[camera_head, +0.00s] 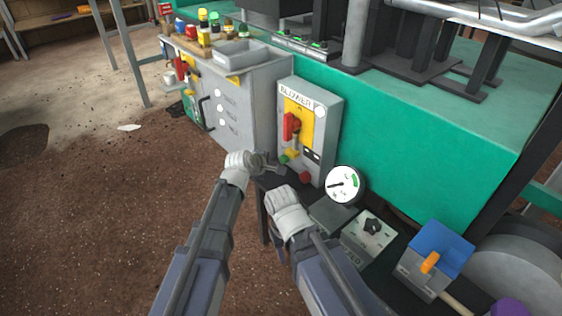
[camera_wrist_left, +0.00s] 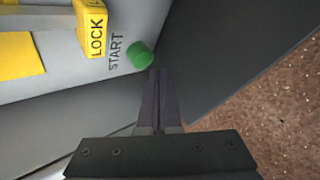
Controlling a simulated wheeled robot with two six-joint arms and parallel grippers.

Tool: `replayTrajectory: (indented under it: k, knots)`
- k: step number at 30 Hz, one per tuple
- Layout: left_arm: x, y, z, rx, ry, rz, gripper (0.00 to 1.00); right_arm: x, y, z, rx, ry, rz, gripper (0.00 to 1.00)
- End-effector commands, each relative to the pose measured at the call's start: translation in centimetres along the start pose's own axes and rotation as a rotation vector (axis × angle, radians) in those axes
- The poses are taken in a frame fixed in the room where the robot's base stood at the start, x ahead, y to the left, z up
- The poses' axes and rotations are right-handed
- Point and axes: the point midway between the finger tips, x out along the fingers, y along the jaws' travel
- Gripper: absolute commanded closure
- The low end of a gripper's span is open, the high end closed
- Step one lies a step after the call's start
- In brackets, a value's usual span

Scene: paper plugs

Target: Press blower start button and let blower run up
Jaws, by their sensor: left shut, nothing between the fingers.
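The blower box (camera_head: 326,125) is a grey panel labelled BLOWER on the green machine's side. Its green start button (camera_head: 284,159) sits low on the front, and in the left wrist view the green button (camera_wrist_left: 139,55) stands beside the word START. My left gripper (camera_head: 281,170) is shut and empty, its tips right by the button. In the left wrist view the shut fingertips (camera_wrist_left: 158,73) overlap the button's lower right edge; I cannot tell whether they touch it. My right gripper (camera_head: 279,240) is low beside the bench, its fingers mostly hidden by its own wrist.
A red handle (camera_head: 291,126) and yellow LOCK tag (camera_wrist_left: 91,27) are above the start button; a red button (camera_head: 305,177) is right of it. A round gauge (camera_head: 345,185), a knob box (camera_head: 369,236) and a blue-topped box (camera_head: 436,257) stand on the right.

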Motion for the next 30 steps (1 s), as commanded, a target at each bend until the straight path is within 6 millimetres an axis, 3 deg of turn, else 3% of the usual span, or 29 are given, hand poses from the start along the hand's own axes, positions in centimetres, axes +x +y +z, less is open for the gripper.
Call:
replayTrajectory:
  k: [30]
  knots:
    - [0.52,0.40,0.37,0.002,0.000,0.000,1.00,-0.02,0.00,0.00,0.000,0.000,0.000,0.50]
